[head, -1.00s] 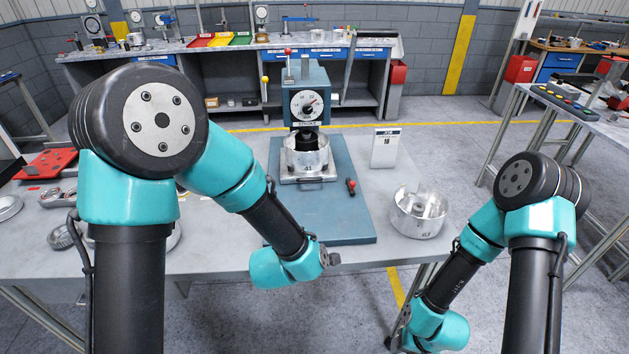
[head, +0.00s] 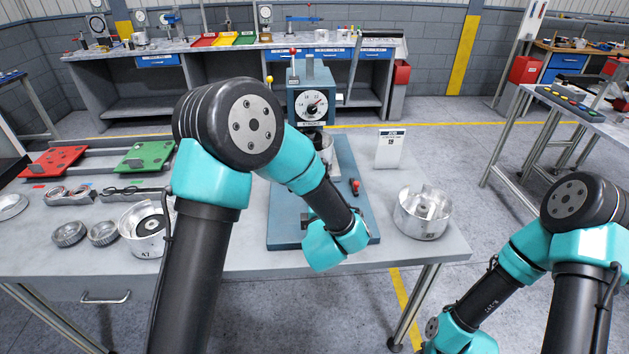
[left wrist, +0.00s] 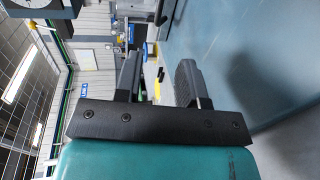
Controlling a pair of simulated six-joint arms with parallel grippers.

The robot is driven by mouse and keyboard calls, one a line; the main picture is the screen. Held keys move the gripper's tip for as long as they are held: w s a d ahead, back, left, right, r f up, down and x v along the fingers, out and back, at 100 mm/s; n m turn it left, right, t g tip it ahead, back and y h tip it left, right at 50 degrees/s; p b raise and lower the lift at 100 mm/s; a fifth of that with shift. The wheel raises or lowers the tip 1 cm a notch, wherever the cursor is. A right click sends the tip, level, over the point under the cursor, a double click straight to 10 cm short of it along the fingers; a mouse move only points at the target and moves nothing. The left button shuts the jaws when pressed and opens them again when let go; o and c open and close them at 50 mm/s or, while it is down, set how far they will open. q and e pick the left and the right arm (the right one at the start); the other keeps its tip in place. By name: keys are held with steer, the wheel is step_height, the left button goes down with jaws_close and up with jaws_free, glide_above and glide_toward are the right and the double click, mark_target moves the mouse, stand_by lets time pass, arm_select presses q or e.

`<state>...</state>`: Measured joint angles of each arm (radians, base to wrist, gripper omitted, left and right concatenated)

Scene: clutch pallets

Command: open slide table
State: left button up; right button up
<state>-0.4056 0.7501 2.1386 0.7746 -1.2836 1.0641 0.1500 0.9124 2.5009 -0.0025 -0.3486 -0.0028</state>
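The blue press (head: 312,85) with a round dial stands on a blue base plate (head: 360,215) on the bench. My right gripper is out of view below the frame.
A metal pot (head: 423,212) and a white sign (head: 391,148) stand right of the base plate. A red-handled lever (head: 355,187) is on the plate. Rings, a labelled pot (head: 147,230), and red (head: 55,161) and green (head: 145,157) pallets lie at left.

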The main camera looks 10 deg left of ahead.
arm_select(q)
steer(key=x, duration=1.7)
steer(key=shift+w, duration=0.2)
jaws_close()
